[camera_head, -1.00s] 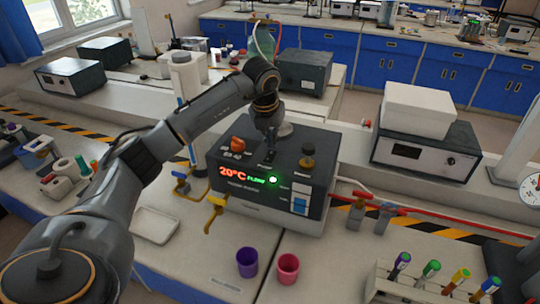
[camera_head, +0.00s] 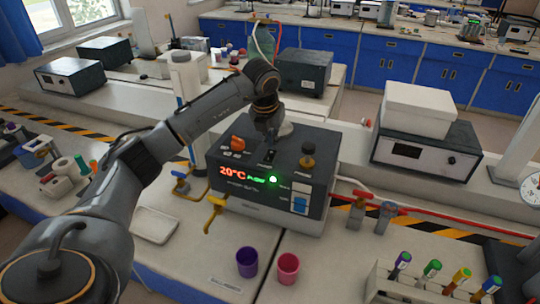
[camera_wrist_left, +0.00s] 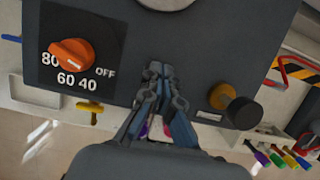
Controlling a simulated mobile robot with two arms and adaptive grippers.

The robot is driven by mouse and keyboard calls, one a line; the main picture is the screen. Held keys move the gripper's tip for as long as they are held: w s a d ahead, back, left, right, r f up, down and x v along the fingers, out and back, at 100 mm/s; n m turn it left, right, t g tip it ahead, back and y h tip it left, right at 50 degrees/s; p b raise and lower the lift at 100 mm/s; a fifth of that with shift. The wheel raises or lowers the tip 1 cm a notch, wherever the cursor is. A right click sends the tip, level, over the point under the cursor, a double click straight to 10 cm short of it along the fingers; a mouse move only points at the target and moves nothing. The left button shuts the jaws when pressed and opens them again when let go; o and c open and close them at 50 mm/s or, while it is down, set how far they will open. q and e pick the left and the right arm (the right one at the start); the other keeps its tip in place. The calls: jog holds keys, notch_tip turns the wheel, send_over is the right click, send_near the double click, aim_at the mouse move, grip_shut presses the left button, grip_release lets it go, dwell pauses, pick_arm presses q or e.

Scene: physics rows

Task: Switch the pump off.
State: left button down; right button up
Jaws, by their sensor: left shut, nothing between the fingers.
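The pump unit (camera_head: 275,215) is a dark box on the bench. Its front has a red 20°C readout (camera_head: 232,171), small lit green lettering and a bright green lamp (camera_head: 273,180). White and blue rocker switches (camera_head: 300,198) are at the front right. On top are an orange knob (camera_head: 238,144), a small dark switch plate (camera_head: 268,157) and a brass-and-black knob (camera_head: 307,155). My left gripper (camera_head: 270,136) is shut and empty above the top's back part. The wrist view shows its fingertips (camera_wrist_left: 155,75) near a small metal fitting, partly hidden, and the orange knob (camera_wrist_left: 72,52) on a marked dial.
Yellow-handled valves (camera_head: 215,205) are at the unit's left. A red pipe (camera_head: 430,216) with valves runs right. Purple (camera_head: 247,262) and pink (camera_head: 288,268) cups stand in front. A tube rack (camera_head: 420,290) is at front right, a white tray (camera_head: 156,226) at left.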

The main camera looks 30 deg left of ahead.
aim_at(271, 152)
pick_arm(q)
jog(key=shift+f+b, duration=0.4)
jog(key=shift+f, duration=0.25)
jog(key=shift+r, duration=0.1)
jog(key=shift+r+p, duration=2.4)
jog(key=shift+r, duration=1.05)
jog(key=shift+f, duration=0.1)
